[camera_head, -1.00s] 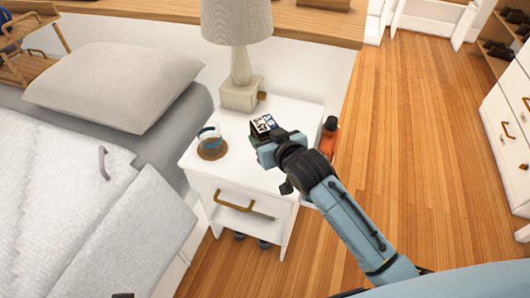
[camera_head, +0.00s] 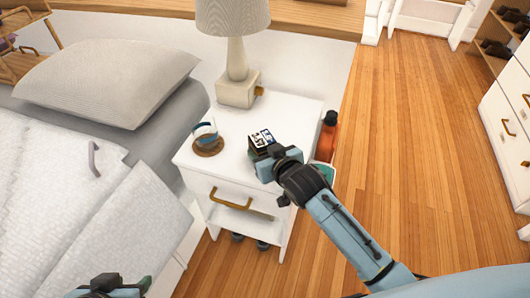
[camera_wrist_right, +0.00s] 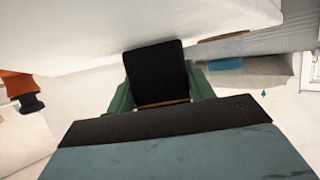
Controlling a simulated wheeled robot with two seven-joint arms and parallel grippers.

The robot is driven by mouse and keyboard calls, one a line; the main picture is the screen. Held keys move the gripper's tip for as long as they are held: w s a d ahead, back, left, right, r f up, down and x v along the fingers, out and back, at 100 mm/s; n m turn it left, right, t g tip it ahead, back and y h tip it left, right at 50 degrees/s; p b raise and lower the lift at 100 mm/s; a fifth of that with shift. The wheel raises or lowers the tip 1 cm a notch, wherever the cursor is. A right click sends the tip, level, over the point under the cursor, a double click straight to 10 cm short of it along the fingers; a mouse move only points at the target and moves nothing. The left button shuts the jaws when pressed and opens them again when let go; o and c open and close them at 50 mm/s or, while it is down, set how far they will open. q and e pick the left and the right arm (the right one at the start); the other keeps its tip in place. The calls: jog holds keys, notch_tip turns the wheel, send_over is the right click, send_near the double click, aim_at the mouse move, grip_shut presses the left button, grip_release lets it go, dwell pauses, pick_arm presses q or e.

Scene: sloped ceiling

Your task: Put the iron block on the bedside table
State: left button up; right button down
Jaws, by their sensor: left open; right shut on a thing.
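My right gripper (camera_head: 266,158) is shut on a dark block (camera_head: 261,139) with a black-and-white patterned top, which I take for the iron block. In the right wrist view the block (camera_wrist_right: 155,72) shows as a black slab between two green fingers. The white bedside table (camera_head: 240,130) lies under the block in the head view; I cannot tell whether they touch. My left gripper (camera_head: 110,286) is only partly in view at the bottom left, over the bed side, open and away from the table.
A lamp (camera_head: 237,75) stands at the table's back, and a glass (camera_head: 206,130) on a brown coaster (camera_head: 208,147) at its left. The bed (camera_head: 70,190) adjoins on the left. Open wooden floor (camera_head: 420,150) lies right.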

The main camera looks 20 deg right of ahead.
pick_arm(q)
jog(key=shift+w, duration=0.1)
pick_arm(e)
jog(key=shift+r, duration=0.1)
jog(key=c, duration=1)
grip_release()
jog(key=shift+f, duration=0.25)
jog(key=o, duration=0.4)
pick_arm(q)
jog(key=shift+r, duration=0.1)
pick_arm(e)
jog(key=shift+r, duration=0.1)
